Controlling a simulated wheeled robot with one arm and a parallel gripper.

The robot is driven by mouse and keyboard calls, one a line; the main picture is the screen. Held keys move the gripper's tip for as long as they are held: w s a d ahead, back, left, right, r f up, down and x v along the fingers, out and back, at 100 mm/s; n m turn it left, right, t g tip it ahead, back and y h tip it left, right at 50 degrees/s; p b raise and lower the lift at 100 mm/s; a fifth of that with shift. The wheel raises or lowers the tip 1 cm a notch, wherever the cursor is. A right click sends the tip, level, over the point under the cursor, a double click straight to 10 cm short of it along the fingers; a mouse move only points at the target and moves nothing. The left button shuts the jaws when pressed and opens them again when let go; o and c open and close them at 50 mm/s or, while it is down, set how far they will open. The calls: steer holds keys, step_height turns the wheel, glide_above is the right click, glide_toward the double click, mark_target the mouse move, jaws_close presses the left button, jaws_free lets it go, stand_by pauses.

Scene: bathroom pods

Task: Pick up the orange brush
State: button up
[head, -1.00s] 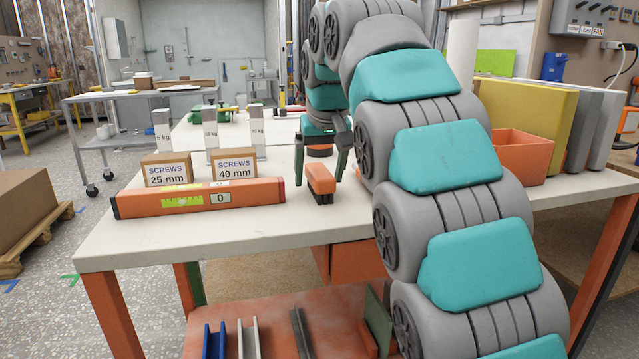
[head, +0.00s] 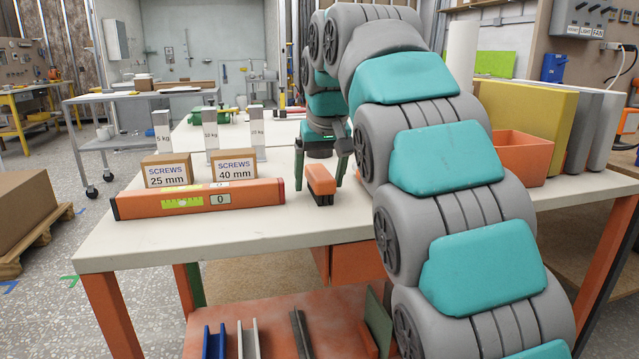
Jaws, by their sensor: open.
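The orange brush (head: 321,180) lies on the white table top, with its dark bristles facing down and its length running front to back. My gripper (head: 319,184) is open, pointing down over the brush. One dark green finger stands on the left side of the brush and the other on its right, with gaps visible on both sides. The far end of the brush is close beneath the gripper's palm. I cannot tell exactly how near the fingertips are to the table.
An orange spirit level (head: 250,193) lies just left of the brush, in front of two screw boxes (head: 167,170) and several weights (head: 210,130). An orange bin (head: 523,158) stands at the right. The white table's (head: 240,235) front strip is clear.

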jaws_close()
stand_by(0.6)
